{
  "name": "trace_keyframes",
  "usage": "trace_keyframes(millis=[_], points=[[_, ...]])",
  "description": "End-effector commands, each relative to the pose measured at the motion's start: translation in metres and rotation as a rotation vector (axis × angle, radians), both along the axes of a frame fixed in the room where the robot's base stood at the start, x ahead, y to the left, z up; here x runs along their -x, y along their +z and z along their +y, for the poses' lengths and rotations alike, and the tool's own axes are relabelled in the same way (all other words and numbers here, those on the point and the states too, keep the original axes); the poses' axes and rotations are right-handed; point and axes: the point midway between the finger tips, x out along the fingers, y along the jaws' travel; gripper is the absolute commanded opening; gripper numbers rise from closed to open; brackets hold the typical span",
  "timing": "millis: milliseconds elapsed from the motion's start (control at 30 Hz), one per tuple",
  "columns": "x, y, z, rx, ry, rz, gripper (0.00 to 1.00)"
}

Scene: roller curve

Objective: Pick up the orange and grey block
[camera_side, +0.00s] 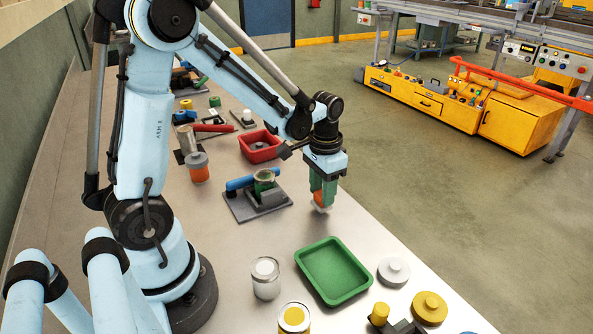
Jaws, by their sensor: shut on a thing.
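My gripper (321,189) points down near the right edge of the workbench, with green fingers. It is shut on the orange and grey block (320,202). The block shows orange above and pale grey below, and its upper part is partly covered by the fingers. The block is at or just above the bench top; I cannot tell whether it touches.
A fixture with a blue handle (252,182) stands left. A red bin (252,153) is behind. The bench edge is close on the right.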

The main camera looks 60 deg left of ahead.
Motion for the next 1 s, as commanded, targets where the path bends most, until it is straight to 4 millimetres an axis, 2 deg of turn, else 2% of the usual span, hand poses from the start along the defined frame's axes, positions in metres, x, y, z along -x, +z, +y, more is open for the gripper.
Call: trace_keyframes(millis=[167,400,600,800,1000], points=[[0.001,0.028,0.000,0.000,0.000,0.000,0.12],[0.019,0.060,-0.052,0.000,-0.008,0.000,0.12],[0.032,0.083,-0.087,0.000,-0.006,0.000,0.12],[0.038,0.095,-0.105,0.000,-0.002,0.000,0.12],[0.040,0.098,-0.110,0.000,0.000,0.000,0.12]])
